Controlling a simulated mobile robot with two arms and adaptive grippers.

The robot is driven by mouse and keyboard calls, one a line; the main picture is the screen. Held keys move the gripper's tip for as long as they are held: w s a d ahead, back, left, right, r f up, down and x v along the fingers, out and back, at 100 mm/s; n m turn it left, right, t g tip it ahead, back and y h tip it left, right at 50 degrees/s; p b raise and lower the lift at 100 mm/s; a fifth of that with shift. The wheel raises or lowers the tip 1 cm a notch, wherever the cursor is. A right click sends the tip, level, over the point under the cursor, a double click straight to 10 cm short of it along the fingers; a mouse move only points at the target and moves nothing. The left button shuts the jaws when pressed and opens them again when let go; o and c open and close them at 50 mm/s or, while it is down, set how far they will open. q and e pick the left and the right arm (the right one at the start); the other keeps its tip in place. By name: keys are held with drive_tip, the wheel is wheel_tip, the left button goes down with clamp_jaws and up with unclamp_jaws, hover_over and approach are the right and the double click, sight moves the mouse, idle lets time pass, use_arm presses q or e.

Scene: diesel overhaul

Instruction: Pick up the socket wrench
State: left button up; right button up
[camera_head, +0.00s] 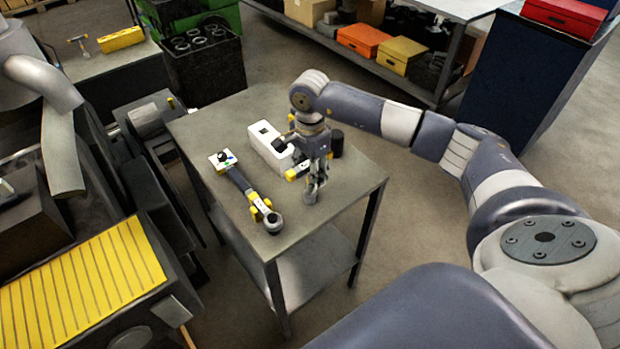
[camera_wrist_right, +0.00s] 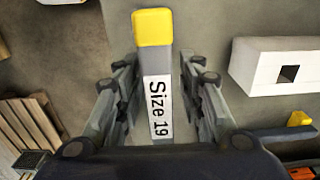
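The wrench (camera_wrist_right: 157,88) has a grey handle, a white label reading "Size 19" and a yellow end. In the right wrist view its handle lies between the two fingers of my right gripper (camera_wrist_right: 158,75), with a narrow gap on each side. In the head view my right gripper (camera_head: 316,188) points down over the right part of the table and hides much of this wrench; a yellow part shows beside the fingers. A longer dark tool (camera_head: 243,184) with yellow bands and a round head lies to the left. My left gripper is not in view.
The metal table (camera_head: 345,190) has a white box (camera_head: 268,148) with a square opening just left of my right gripper. A dark cylinder (camera_head: 336,143) stands behind the gripper. The table's front right is clear. Machinery with a yellow ribbed panel (camera_head: 85,285) stands at left.

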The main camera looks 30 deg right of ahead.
drive_tip(key=shift+f, duration=0.4)
clamp_jaws()
drive_tip(key=shift+r, duration=0.2)
drive_tip(key=shift+r+b, duration=0.25)
drive_tip(key=shift+b, duration=0.1)
drive_tip(key=shift+s+a+r+b, duration=0.15)
drive_tip(key=shift+a+r+b, duration=0.1)
drive_tip(key=shift+r+b, duration=0.35)
drive_tip(key=shift+s+a+r+b, duration=0.1)
drive_tip(key=shift+a+r+b, duration=0.2)
drive_tip(key=shift+r, duration=0.35)
drive_tip(key=s+a+r+b, duration=0.1)
drive_tip(key=s+a+b, duration=0.3)
drive_tip(key=s+a, duration=0.4)
drive_tip(key=shift+s+a+r, duration=0.15)
drive_tip(key=shift+a+r, duration=0.25)
drive_tip(key=shift+a, duration=1.75)
